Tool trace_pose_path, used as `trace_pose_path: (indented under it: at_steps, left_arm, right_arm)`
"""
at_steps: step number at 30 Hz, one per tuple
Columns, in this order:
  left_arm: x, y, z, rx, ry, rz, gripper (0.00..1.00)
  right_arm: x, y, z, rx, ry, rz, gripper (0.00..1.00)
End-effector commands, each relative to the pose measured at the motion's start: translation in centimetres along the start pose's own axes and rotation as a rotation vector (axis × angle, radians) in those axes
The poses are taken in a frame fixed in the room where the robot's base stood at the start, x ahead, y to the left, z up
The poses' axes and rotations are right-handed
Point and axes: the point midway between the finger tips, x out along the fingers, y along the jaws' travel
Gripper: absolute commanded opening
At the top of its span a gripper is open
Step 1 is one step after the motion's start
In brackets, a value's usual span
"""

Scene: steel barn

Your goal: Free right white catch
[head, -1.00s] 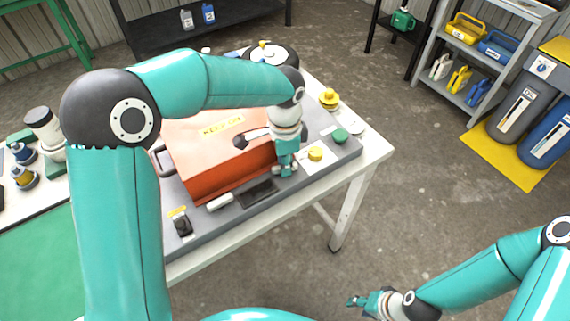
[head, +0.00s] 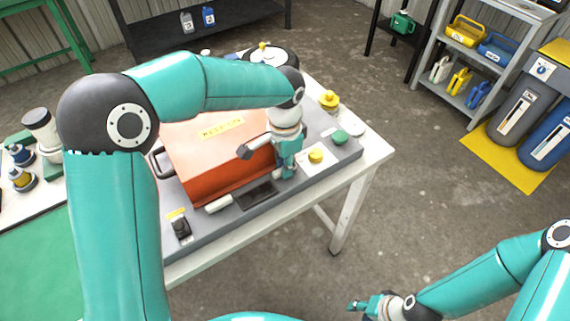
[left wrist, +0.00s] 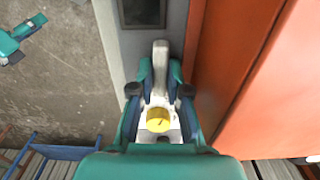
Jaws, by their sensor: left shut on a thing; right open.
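An orange-red case (head: 215,165) sits on a grey panel on the table, with its lid down. A left white catch (head: 219,203) lies at the case's front edge. My left gripper (head: 286,170) is at the front right corner of the case, shut on the right white catch. That catch (left wrist: 160,52) shows between the fingers in the left wrist view; in the head view the gripper hides it. My right gripper (head: 362,305) is open and empty, low at the bottom of the head view, away from the table.
A yellow button (head: 316,155) on a white plate and a green knob (head: 340,137) stand close right of my left gripper. A black switch (head: 181,226) is at the panel's left front. A dark recess (head: 257,194) lies between the catches.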

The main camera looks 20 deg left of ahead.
Motion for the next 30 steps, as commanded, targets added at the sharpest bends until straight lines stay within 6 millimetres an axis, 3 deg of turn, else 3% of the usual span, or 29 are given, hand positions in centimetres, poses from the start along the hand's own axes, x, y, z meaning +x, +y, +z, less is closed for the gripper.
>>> trace_pose_path:
  at_steps: [1, 5, 17, 23, 30]
  left_arm:
    - [-0.2, -0.1, -0.2, 0.0, 0.008, -0.005, 0.19]
    - [-0.2, -0.1, -0.1, 0.0, 0.006, -0.004, 0.4]
    - [-0.6, -0.1, -0.1, 0.0, 0.003, -0.003, 0.41]
    - [-3.4, -0.1, -0.2, 0.002, 0.008, -0.005, 0.41]
    - [-8.2, -0.1, -0.2, 0.001, 0.008, -0.004, 0.41]
  right_arm:
    - [0.0, 0.0, 0.0, 0.0, 0.0, 0.0, 0.41]
    - [0.0, 0.0, 0.0, 0.0, 0.0, 0.0, 0.41]
    - [-0.1, 0.0, 0.0, 0.0, 0.0, 0.0, 0.41]
    - [-0.1, 0.0, 0.0, 0.0, 0.0, 0.0, 0.41]
    - [-0.1, 0.0, 0.0, 0.0, 0.0, 0.0, 0.41]
